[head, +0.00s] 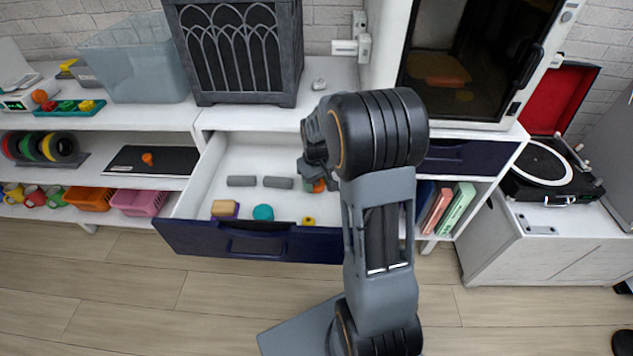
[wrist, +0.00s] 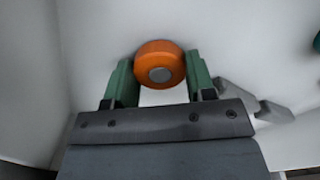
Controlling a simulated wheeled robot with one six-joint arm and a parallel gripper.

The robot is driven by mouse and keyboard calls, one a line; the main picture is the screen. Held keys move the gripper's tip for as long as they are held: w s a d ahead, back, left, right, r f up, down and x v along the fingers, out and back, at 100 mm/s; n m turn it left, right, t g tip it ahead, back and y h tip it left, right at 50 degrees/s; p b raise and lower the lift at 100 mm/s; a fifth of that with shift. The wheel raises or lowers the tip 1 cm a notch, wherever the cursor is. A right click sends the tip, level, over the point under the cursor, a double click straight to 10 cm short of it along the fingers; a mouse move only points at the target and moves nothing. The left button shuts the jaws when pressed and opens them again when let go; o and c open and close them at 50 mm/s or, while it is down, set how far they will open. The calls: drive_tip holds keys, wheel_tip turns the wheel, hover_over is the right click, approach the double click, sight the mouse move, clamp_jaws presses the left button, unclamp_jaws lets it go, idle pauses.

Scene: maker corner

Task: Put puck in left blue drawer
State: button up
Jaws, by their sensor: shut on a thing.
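The left blue drawer (head: 245,242) is pulled open, with a dark blue front and a white inside. An orange puck (wrist: 160,65) with a grey centre sits between the green fingers of my gripper (wrist: 158,80) in the wrist view, and the gripper is shut on it. In the head view the puck (head: 319,186) shows as a small orange patch at the drawer's right side, partly hidden by my arm. My gripper (head: 316,184) is over or inside the drawer there; its height above the drawer floor is hard to tell.
A second blue drawer (head: 455,158) at right is shut. A dark grey arched box (head: 245,60) stands on the top above.

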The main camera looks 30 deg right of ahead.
sight(317, 183)
drive_tip(key=shift+f, duration=0.1)
drive_tip(key=o, duration=0.5)
drive_tip(key=shift+f, duration=0.1)
drive_tip(key=o, duration=0.5)
drive_tip(key=shift+c, duration=0.2)
wheel_tip(317, 183, up, 12)
drive_tip(key=p, duration=0.3)
drive_tip(key=s+a+r+t, duration=0.1)
drive_tip(key=s+a, duration=0.3)
drive_tip(key=s, duration=0.4)
drive_tip(key=s+a+r+m+t, duration=0.1)
drive_tip(key=s+a+t, duration=0.1)
drive_tip(key=s+a, duration=0.3)
drive_tip(key=s, duration=0.3)
drive_tip(key=shift+r+m, duration=0.25)
drive_tip(key=shift+m, duration=0.05)
